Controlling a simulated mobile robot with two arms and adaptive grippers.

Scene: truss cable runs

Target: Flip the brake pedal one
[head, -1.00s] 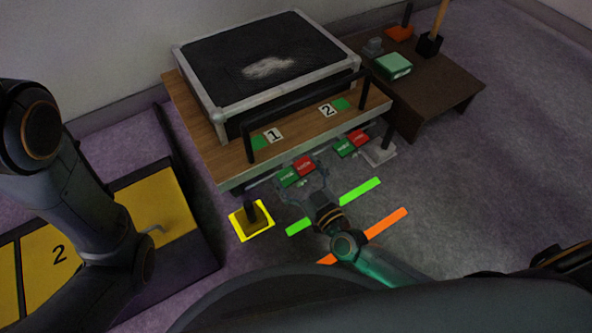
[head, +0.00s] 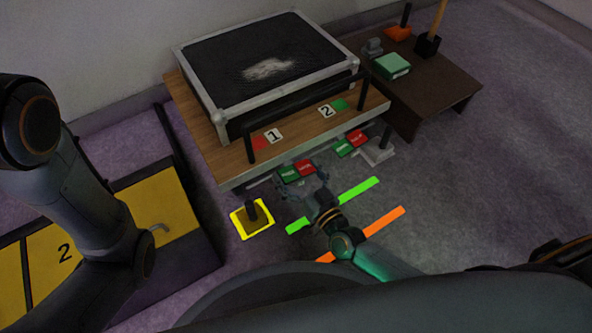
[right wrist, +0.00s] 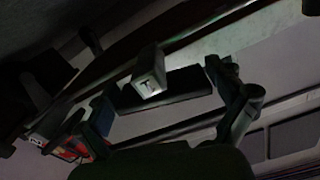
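The wooden platform (head: 225,163) bears the labels 1 (head: 273,136) and 2 (head: 326,111). The marker beside label 1 (head: 260,143) is red; the marker beside label 2 (head: 341,104) is green. Below label 1, a green and red panel (head: 305,167) sits at the platform's front edge, seemingly pedal one's. My right gripper (head: 304,186) is right at this panel, fingers spread. In the right wrist view, a pale block (right wrist: 149,70) and a dark bar (right wrist: 178,88) show between the open fingers; contact is unclear. My left gripper is out of view.
A second green and red panel (head: 350,143) is to the right, beside a grey plate with a black post (head: 378,153). A yellow-edged square base with a post (head: 252,219) stands left of my right gripper. Green (head: 358,191) and orange (head: 386,222) strips mark the floor.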

